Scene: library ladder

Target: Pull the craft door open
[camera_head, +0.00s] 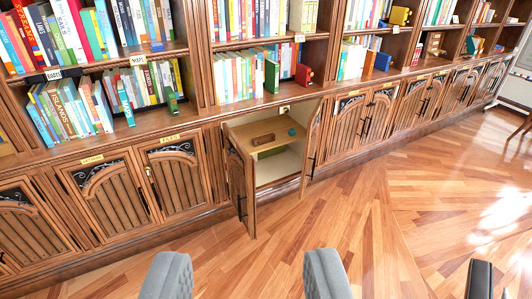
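A row of wooden cabinet doors with slatted panels runs under the bookshelves. Small yellow label plates, such as one at the left (92,159) and another beside it (169,138), are too small to read surely, so I cannot tell which door is craft. The doors below these plates are shut. In the middle one cabinet stands open, its left door (241,182) and right door (312,146) both swung outward. Inside are a shelf with a brown box and a small teal item. My gripper (247,254) is open and empty, its two grey fingers wide apart, in front of the cabinets.
Shelves of books (240,75) stand above the cabinets. A dark object (480,280) shows at the lower right edge, and furniture legs (522,125) show at the far right.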

